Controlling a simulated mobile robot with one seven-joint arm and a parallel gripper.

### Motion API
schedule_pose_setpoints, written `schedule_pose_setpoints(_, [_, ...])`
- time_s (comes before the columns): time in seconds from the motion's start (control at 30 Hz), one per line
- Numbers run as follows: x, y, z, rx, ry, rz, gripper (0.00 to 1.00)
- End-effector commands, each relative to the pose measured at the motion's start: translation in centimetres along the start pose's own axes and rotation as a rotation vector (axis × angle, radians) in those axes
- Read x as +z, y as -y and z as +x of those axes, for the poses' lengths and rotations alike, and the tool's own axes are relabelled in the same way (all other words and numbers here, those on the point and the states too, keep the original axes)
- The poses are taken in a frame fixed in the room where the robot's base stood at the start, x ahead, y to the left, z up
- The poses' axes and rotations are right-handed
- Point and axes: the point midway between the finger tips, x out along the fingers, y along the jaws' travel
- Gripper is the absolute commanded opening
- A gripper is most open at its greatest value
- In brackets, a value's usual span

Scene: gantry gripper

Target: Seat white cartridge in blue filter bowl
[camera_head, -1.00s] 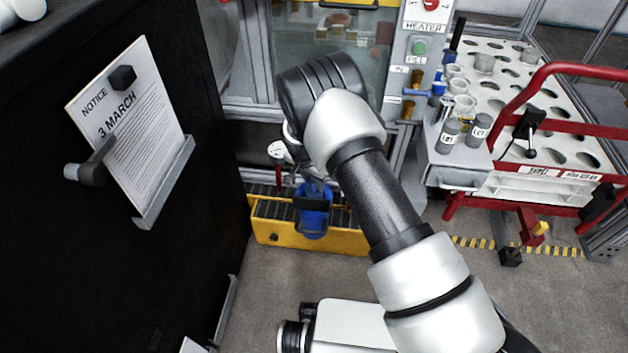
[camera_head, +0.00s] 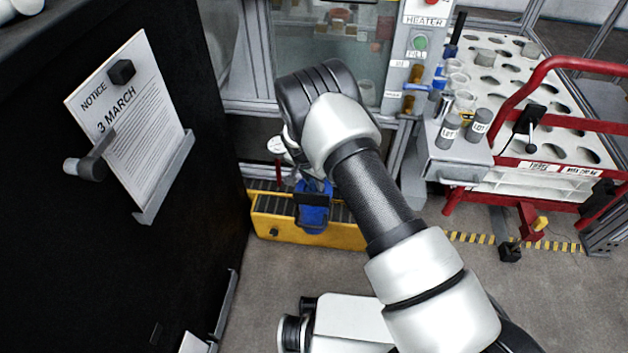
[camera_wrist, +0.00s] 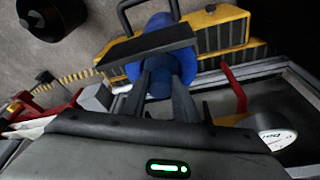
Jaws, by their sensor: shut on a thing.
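The blue filter bowl (camera_head: 312,216) shows below my gripper in the head view, in front of the yellow roller unit. A dark flat plate (camera_head: 311,199) crosses its upper part. In the wrist view the bowl (camera_wrist: 133,70) is round and blue, with a dark bar (camera_wrist: 150,44) across it and a black loop beyond. My gripper's two dark fingers (camera_wrist: 162,82) reach to the blue part and seem shut on it. I cannot make out the white cartridge in either view.
The yellow roller unit (camera_head: 340,236) stands behind the bowl. A black cabinet (camera_head: 90,260) with a notice fills the left. A red-railed trolley (camera_head: 545,185) with cups stands right. A round gauge and red lever (camera_wrist: 232,90) are close to my gripper. Floor in front is open.

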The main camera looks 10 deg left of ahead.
Motion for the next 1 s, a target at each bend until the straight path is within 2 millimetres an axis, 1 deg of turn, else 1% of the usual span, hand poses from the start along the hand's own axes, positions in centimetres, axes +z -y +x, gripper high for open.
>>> schedule_pose_setpoints(0.07, [0.0,0.1,0.1,-0.001,-0.001,0.0,0.07])
schedule_pose_setpoints(0.1, [0.0,0.1,0.1,-0.001,-0.001,0.0,0.31])
schedule_pose_setpoints(0.17, [0.0,0.1,0.1,-0.001,-0.001,0.0,0.41])
schedule_pose_setpoints(0.2, [0.0,0.1,0.1,-0.001,-0.001,0.0,0.48])
schedule_pose_setpoints(0.47, [0.1,0.0,0.1,0.0,0.001,0.0,0.48])
schedule_pose_setpoints(0.6, [0.0,0.0,-0.7,0.0,0.0,0.0,0.48])
schedule_pose_setpoints(0.67, [0.0,0.1,-1.6,-0.002,-0.001,0.0,0.48])
schedule_pose_setpoints(0.77, [-0.1,0.1,-3.7,-0.003,-0.001,0.0,0.48])
schedule_pose_setpoints(1.0, [-0.1,0.1,-9.7,-0.003,-0.001,0.0,0.48])
